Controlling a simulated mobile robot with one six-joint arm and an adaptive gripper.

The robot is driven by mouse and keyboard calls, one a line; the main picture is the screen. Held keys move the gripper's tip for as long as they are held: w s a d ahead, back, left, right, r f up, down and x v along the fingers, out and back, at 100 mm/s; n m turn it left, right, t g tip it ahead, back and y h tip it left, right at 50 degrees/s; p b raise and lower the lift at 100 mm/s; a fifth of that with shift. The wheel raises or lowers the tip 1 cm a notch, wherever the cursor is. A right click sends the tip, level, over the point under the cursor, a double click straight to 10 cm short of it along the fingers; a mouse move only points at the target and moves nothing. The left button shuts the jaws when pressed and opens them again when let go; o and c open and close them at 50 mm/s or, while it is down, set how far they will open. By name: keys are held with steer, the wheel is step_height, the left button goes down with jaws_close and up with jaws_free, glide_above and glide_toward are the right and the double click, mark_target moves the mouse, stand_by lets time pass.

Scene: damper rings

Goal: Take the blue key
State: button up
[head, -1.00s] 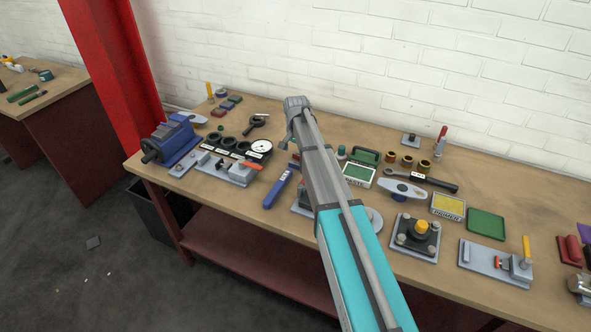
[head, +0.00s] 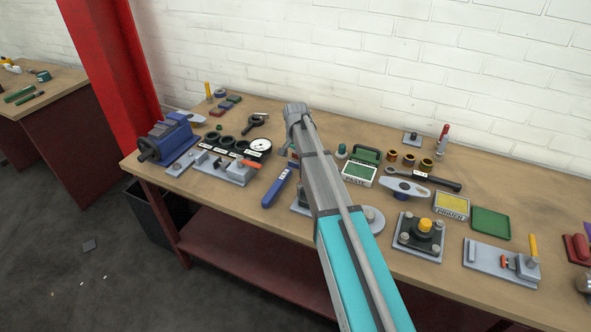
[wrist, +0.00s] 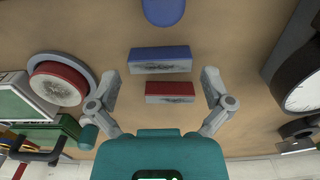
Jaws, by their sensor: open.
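In the wrist view a blue rectangular block (wrist: 160,59), which I take for the blue key, lies on the bench with a dark scuffed face. A shorter red block (wrist: 169,91) lies beside it, nearer my gripper's palm. My gripper (wrist: 161,80) is open above them. Its fingers stand left and right of the red block, and the blue block lies around fingertip level; nothing is held. In the head view my arm largely hides this spot and my gripper. A long blue handled tool (head: 281,187) lies left of my arm; a rounded blue end (wrist: 163,10) shows at the wrist view's top.
A red-topped round piece (wrist: 58,83) and a green case (wrist: 25,106) stand left in the wrist view; a dial gauge (wrist: 303,88) stands right. In the head view a blue vise (head: 168,140) and fixture plate (head: 418,237) crowd the bench. A white brick wall is behind.

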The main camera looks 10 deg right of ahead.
steer(key=shift+f+b, duration=0.65)
steer(key=shift+f, duration=0.25)
steer(key=c, duration=1)
steer(key=shift+r, duration=0.2)
step_height(320, 180, up, 3)
steer(key=p, duration=0.3)
steer(key=shift+s+a+r+p, duration=0.25)
steer(key=shift+s+r+p, duration=1.4)
steer(key=shift+s, duration=0.65)
steer(key=shift+s+a+r+p, duration=0.2)
steer(key=shift+s+r+p, duration=1.45)
steer(key=shift+s, duration=0.7)
steer(key=shift+s+a+r+p, duration=0.25)
steer(key=shift+s+r+p, duration=1.4)
steer(key=shift+s, duration=0.65)
